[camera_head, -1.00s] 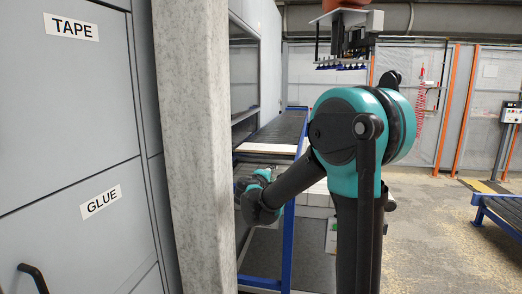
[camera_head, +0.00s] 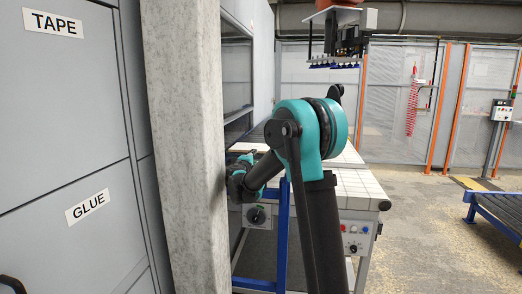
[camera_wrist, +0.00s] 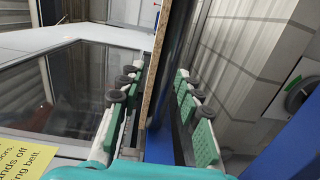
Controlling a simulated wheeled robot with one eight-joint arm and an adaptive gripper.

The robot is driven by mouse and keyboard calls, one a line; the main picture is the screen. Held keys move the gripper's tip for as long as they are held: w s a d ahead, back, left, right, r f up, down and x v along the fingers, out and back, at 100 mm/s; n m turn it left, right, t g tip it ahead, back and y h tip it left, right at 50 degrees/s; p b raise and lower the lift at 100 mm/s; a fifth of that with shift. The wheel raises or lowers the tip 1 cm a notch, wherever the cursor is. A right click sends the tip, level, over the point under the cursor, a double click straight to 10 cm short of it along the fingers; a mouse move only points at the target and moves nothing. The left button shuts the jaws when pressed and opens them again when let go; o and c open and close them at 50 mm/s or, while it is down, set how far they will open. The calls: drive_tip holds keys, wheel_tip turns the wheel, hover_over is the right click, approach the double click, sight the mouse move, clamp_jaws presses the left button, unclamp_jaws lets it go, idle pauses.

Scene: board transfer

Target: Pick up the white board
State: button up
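The white board (camera_head: 347,155) lies flat at table height behind my arm in the head view, with a thin brown edge at its front. My arm hides its middle. My gripper (camera_head: 238,182) is at the board's left front, partly hidden by the concrete pillar. In the wrist view, my gripper (camera_wrist: 157,120) is open, with green-padded fingers on both sides of the board's brown edge (camera_wrist: 154,70). A gap shows beside the edge; I cannot tell whether either finger touches it.
A white tiled table (camera_head: 358,188) with a control panel stands under the board. A blue post (camera_head: 283,235) is close to my arm. The concrete pillar (camera_head: 180,150) and grey cabinets (camera_head: 65,150) are at left. Open floor (camera_head: 430,230) lies at right.

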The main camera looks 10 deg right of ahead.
drive_tip(key=x, duration=0.6)
drive_tip(key=shift+w+r, duration=0.3)
drive_tip(key=shift+w, duration=0.05)
clamp_jaws()
